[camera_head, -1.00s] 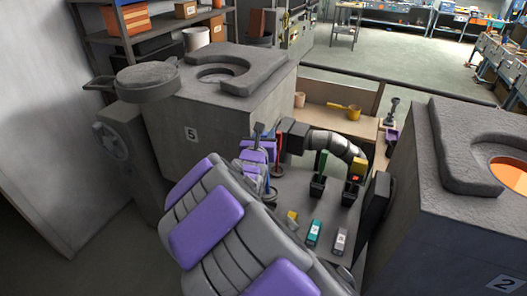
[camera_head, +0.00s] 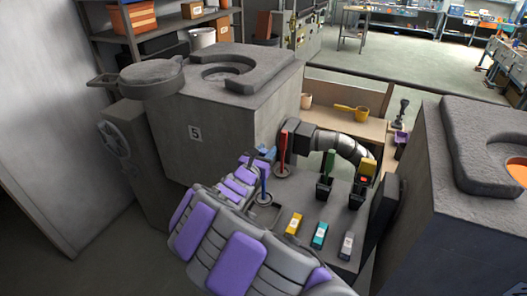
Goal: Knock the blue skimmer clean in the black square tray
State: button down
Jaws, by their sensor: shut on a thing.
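My gripper (camera_head: 258,162), at the end of my purple and grey arm, is shut on the blue skimmer (camera_head: 264,184) near its upper part. The skimmer's blue handle is roughly upright, and its round lower end is low over a dark square tray (camera_head: 266,214) on the grey bench. My arm hides part of this tray. I cannot tell whether the skimmer touches it.
A red-handled tool (camera_head: 283,150) stands just behind. Furnace 5 (camera_head: 215,125) flanks the left.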

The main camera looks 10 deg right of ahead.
jog(key=f, duration=0.1)
jog(key=f+b, duration=0.2)
jog(key=f, duration=0.1)
jog(key=shift+a, duration=0.3)
jog(key=shift+f, duration=0.7)
jog(key=shift+d+f+b, duration=0.2)
jog(key=shift+f+b, duration=0.15)
jog(key=shift+f, duration=0.5)
jog(key=shift+a, duration=0.1)
jog(key=shift+f, duration=0.75)
jog(key=shift+r, duration=0.1)
